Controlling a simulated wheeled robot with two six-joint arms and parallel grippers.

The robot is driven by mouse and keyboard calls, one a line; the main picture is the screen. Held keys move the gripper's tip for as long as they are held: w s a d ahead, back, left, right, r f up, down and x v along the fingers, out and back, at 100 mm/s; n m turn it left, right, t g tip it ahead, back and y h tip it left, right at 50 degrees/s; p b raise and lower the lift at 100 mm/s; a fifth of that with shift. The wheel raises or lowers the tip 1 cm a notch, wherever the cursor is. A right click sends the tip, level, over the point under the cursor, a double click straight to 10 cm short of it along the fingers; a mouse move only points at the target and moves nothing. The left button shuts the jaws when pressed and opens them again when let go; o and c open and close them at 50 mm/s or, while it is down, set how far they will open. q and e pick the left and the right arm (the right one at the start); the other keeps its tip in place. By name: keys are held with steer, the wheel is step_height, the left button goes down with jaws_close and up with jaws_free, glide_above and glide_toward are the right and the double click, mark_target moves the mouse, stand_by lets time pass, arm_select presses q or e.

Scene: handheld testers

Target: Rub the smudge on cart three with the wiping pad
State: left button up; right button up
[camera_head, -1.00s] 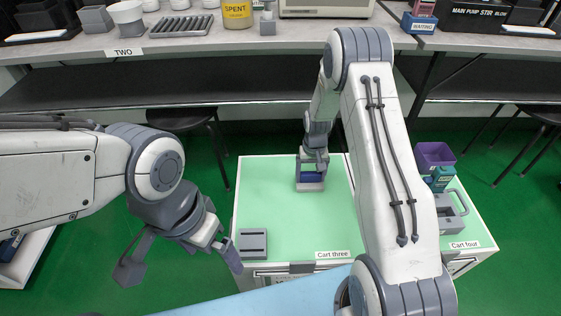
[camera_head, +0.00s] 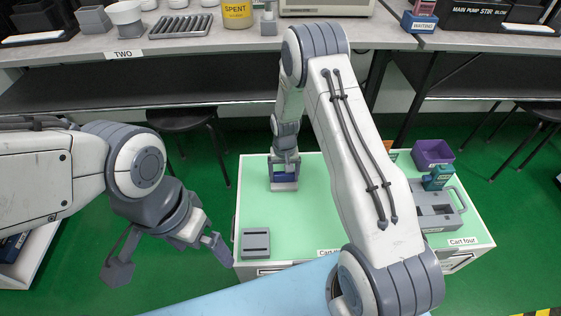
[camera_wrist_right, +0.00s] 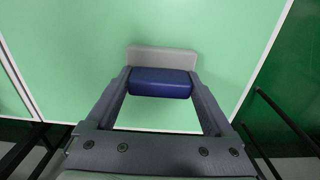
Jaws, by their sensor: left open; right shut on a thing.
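Cart three (camera_head: 300,222) has a pale green top, and its label is partly hidden by my right arm. My right gripper (camera_head: 285,174) is shut on the blue grip of the wiping pad (camera_head: 284,187), over the far left part of the cart top. In the right wrist view the blue grip sits between the fingers and the pad's grey base (camera_wrist_right: 162,58) lies flat at the green top; contact is hard to tell. I see no smudge; the pad or my arm may cover it. My left gripper (camera_head: 217,246) is open and empty, left of the cart's near corner.
A grey slotted block (camera_head: 255,243) sits at the near left of cart three. Cart four, at right, carries a grey handled holder (camera_head: 440,212), a teal device (camera_head: 437,178) and a purple bin (camera_head: 433,153). A bench (camera_head: 200,45) stands behind. The cart top between pad and block is clear.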

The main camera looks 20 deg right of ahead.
step_height(320, 180, up, 3)
steer(key=shift+s+d+p, duration=0.1)
steer(key=shift+d+p, duration=0.05)
steer(key=shift+p, duration=0.6)
steer(key=shift+r+p, duration=0.35)
steer(key=shift+p, duration=0.05)
step_height(320, 180, up, 4)
steer(key=p, duration=0.4)
steer(key=shift+r, duration=0.25)
